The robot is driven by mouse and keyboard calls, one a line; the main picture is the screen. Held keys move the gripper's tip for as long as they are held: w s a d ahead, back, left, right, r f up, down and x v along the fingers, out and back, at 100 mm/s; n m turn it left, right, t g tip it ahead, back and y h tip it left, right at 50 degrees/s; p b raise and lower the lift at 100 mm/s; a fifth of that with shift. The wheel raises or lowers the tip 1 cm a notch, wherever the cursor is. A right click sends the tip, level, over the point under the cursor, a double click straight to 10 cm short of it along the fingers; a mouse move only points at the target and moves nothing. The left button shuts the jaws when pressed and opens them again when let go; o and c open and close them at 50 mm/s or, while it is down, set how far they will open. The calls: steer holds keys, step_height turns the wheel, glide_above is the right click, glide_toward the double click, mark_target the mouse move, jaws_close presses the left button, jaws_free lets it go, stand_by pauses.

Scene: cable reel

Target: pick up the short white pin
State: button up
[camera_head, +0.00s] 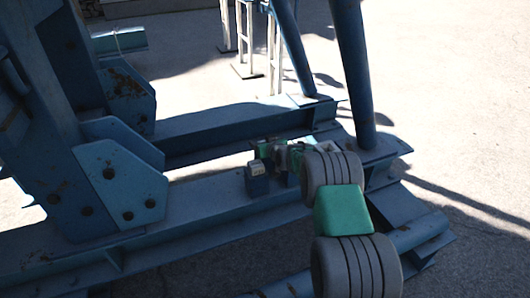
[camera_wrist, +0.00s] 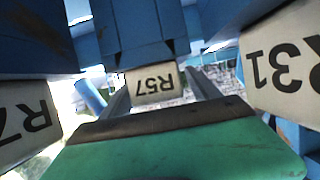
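I cannot make out a short white pin in either view. My gripper (camera_head: 280,158) is low over the blue beam in the head view, partly hidden by my own arm. In the wrist view, its two grey fingers (camera_wrist: 160,88) stand apart. A white label marked R57 (camera_wrist: 153,84), upside down on a blue block (camera_wrist: 135,35), shows between them. I cannot tell whether the fingers touch it. White labelled blocks also show at the left (camera_wrist: 25,120) and at the right, marked R31 (camera_wrist: 285,68).
A small blue block with a pale top (camera_head: 257,180) stands on the blue steel beam (camera_head: 200,205) beside my gripper. Thick blue posts (camera_head: 353,75) rise behind and a bolted blue plate (camera_head: 125,185) stands at left. Open concrete floor (camera_head: 460,90) lies at the right.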

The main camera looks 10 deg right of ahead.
jaws_close()
stand_by(0.6)
steer(key=shift+r, duration=0.2)
